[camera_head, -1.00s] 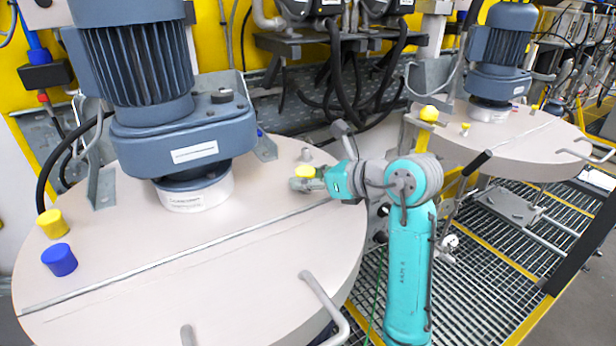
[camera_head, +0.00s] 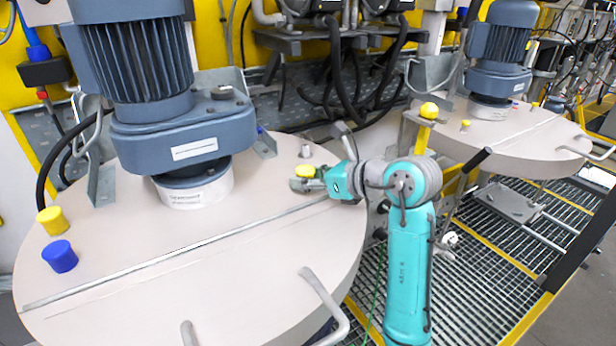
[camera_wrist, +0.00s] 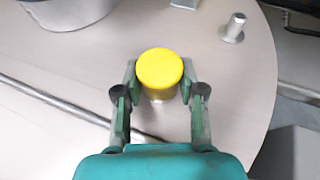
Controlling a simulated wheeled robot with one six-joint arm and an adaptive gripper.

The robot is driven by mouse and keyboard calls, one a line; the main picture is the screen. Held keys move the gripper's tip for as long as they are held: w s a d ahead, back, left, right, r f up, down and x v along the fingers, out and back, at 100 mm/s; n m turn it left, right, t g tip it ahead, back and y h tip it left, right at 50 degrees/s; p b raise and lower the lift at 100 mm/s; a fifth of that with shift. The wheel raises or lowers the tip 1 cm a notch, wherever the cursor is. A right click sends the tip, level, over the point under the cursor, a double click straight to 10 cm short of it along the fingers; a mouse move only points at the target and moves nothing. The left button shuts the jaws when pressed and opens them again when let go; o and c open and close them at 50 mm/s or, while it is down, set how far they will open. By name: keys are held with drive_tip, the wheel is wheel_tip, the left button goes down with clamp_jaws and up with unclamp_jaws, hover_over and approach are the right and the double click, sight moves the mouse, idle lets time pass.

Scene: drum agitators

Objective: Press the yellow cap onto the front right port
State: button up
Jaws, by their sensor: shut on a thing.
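The yellow cap (camera_head: 305,171) is between the fingers of my gripper (camera_head: 307,184), over the right part of the near drum lid (camera_head: 270,230). In the wrist view, the jaws (camera_wrist: 160,90) are shut on the sides of the yellow cap (camera_wrist: 160,68), which looks upright. A paler, metallic-looking part shows just under the cap, probably the front right port. I cannot tell how far down the cap sits on it. A bare metal stub (camera_wrist: 234,28) stands behind and to the right; it also shows in the head view (camera_head: 305,151).
A blue motor (camera_head: 180,130) stands mid-lid, left of my gripper. Another yellow cap (camera_head: 52,222) and a blue cap (camera_head: 60,256) are at the lid's left. A metal seam bar (camera_head: 180,252) crosses the lid; a handle (camera_head: 325,305) stands at the front right.

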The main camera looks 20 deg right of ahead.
sight(308, 170)
drive_tip(key=shift+f, duration=0.2)
drive_tip(key=o, duration=1.1)
drive_tip(key=shift+r, duration=0.2)
drive_tip(key=shift+r, duration=1.9)
